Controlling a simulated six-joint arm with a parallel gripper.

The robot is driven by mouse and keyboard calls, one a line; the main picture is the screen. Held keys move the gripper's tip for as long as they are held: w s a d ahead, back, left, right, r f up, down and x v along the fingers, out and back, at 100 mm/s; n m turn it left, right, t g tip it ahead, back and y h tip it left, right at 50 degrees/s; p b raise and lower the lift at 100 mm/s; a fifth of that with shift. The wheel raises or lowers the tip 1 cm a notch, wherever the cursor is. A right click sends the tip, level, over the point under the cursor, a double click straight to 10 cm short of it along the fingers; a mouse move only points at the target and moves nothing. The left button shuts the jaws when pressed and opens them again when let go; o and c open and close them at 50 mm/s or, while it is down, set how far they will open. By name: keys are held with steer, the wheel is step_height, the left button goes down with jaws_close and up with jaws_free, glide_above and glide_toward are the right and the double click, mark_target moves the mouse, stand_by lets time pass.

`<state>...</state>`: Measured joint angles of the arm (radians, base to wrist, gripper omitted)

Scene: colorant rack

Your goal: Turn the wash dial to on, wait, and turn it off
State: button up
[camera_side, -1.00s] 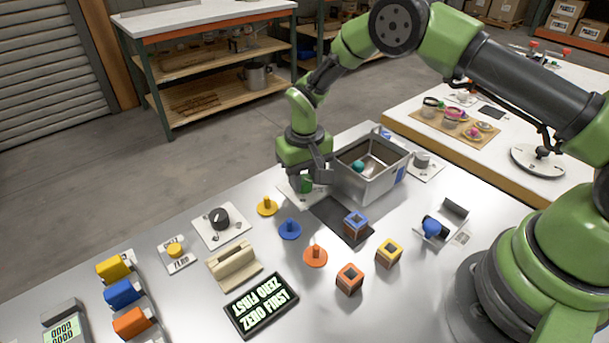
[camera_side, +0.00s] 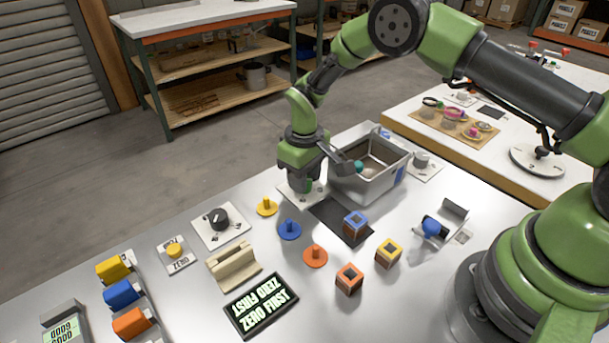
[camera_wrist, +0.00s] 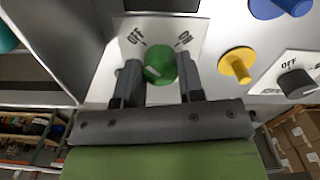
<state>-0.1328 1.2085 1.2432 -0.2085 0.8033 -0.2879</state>
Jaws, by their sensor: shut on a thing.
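My gripper (camera_side: 306,184) points down at a white plate (camera_side: 287,192) beside the metal basin. In the wrist view, its two dark fingers (camera_wrist: 159,76) stand on either side of a round green dial (camera_wrist: 160,58) and are shut on it. The plate (camera_wrist: 203,38) carries OFF at the upper left of the dial and ON at the upper right. A pale mark shows on the dial's face, but I cannot tell for certain which label it points to. In the side view the gripper mostly hides the dial.
The open metal basin (camera_side: 352,184) stands close to the right of my gripper. A dark mat (camera_side: 327,212) lies in front.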

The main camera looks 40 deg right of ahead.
steer(key=shift+w, duration=0.1)
steer(key=o, duration=0.9)
step_height(320, 180, up, 10)
steer(key=s+d+r+m+t+y, duration=0.15)
steer(key=s+r, duration=0.25)
steer(key=r, duration=0.4)
steer(key=s+r+m+t+h, duration=0.15)
steer(key=s+r, duration=0.25)
steer(key=r, duration=0.4)
steer(key=s+r+m+t, duration=0.1)
steer(key=s, duration=0.4)
steer(key=s+r+m+t+y, duration=0.1)
steer(key=s, duration=0.5)
steer(key=s+d+r+m+t+y, duration=0.1)
steer(key=s+r+t, duration=0.1)
steer(key=s, duration=0.4)
steer(key=shift+s, duration=0.1)
